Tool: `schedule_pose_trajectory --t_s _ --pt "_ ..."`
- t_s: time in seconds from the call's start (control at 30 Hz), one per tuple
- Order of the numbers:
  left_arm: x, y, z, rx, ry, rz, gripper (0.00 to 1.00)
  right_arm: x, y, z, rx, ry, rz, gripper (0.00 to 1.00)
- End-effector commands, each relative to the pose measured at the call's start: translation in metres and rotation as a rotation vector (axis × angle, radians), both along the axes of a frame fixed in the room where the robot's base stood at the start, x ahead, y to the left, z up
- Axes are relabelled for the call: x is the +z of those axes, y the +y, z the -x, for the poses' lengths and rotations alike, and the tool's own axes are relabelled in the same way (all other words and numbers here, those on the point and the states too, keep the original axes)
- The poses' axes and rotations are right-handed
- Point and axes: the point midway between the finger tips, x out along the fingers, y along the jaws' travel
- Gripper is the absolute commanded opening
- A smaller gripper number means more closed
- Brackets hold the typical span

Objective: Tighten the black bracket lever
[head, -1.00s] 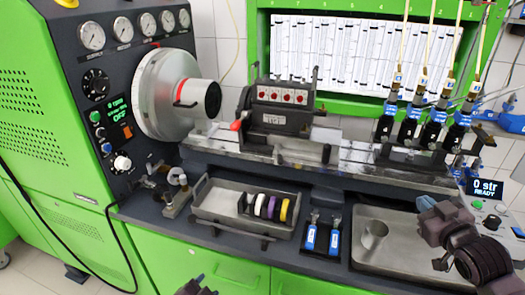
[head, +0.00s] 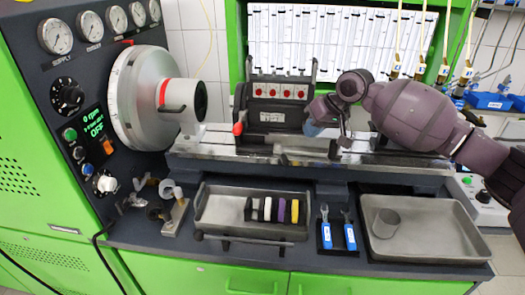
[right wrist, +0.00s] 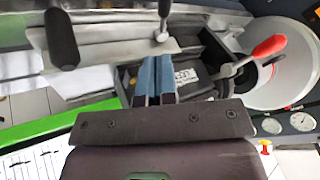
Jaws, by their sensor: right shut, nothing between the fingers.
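The dark pump bracket (head: 270,112) stands on the rail, with a red-handled lever (head: 238,128) at its left; this lever also shows in the right wrist view (right wrist: 270,46). Two black-handled levers show in the right wrist view: a large one (right wrist: 62,38) at upper left and a smaller one (right wrist: 164,12) at top middle. I cannot tell which is the bracket lever the task names. My right gripper (head: 311,130) is at the bracket's right side, its blue fingers (right wrist: 155,78) shut and empty, apart from both black handles. My left gripper is out of view.
The large drive wheel (head: 130,90) is at the left. My right arm hides the rail's right part.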

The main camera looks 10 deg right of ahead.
Motion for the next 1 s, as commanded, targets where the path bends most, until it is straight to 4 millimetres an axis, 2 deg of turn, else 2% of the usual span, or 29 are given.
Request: schedule_pose_trajectory --t_s 0.1,0.27,0.7,1.0 --pt "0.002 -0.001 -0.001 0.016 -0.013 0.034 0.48 -0.003 -0.001 0.009 -0.025 0.078 -0.005 0.00" --pt "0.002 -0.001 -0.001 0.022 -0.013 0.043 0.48 -0.011 0.002 0.007 -0.040 0.086 -0.007 0.00" --pt "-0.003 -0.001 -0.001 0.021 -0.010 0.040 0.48 -0.070 0.030 -0.013 -0.038 0.083 -0.007 0.00" --pt "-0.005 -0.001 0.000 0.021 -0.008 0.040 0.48 -0.089 0.038 -0.020 -0.038 0.080 -0.007 0.00"
